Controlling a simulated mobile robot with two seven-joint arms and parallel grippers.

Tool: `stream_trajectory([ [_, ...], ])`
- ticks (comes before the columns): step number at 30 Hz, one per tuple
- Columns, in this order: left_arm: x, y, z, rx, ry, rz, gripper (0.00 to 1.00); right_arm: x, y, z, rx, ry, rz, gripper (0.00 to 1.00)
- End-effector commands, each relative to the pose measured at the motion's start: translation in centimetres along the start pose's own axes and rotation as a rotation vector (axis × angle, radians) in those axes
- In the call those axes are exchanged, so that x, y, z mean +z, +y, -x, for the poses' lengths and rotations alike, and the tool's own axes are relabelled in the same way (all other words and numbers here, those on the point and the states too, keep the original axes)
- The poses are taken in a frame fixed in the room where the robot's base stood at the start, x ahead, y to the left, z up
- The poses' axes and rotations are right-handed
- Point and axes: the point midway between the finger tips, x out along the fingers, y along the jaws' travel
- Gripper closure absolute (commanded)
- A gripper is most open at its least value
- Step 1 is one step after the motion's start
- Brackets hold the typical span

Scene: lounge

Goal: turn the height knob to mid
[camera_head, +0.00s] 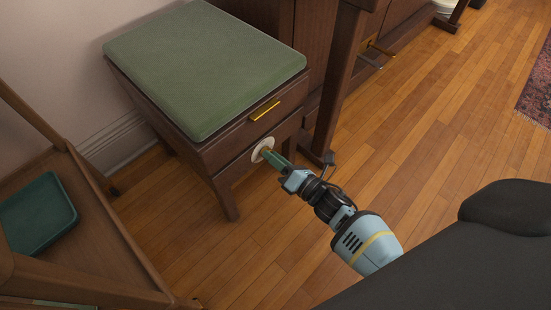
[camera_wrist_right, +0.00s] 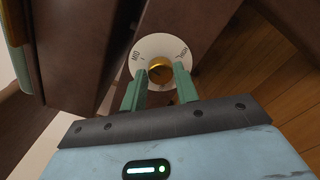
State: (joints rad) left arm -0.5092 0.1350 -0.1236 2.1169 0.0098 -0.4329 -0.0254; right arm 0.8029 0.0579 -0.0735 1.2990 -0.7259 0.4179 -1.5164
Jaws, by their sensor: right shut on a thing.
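The height knob (camera_wrist_right: 159,66) is a small brass knob at the middle of a round white dial (camera_wrist_right: 158,48). My left gripper is out of view.
A brass drawer handle (camera_head: 265,110) sits just above the dial. A dark wooden leg (camera_head: 338,85) stands close to the right of the stool. A wooden shelf unit with a green tray (camera_head: 38,214) is at the left. Open wooden floor (camera_head: 440,110) lies to the right.

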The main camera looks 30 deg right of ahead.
Motion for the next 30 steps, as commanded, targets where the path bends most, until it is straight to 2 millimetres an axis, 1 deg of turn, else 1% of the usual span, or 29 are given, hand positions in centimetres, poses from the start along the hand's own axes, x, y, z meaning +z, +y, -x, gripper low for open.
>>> stream_trajectory([
  [3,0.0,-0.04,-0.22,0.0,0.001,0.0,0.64,-0.07,-0.04,0.04,-0.001,0.0,0.064,0.93],
  [10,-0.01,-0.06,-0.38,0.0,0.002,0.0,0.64,-0.08,0.01,0.03,-0.001,0.001,0.142,0.93],
  [26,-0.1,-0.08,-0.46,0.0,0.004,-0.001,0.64,-0.07,0.01,0.04,-0.001,0.001,0.167,0.93],
  [27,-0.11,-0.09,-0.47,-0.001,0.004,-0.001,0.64,-0.07,0.01,0.04,-0.001,0.001,0.167,0.68],
  [30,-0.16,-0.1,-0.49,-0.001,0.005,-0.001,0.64,-0.07,0.02,0.03,-0.001,0.001,0.167,0.55],
])
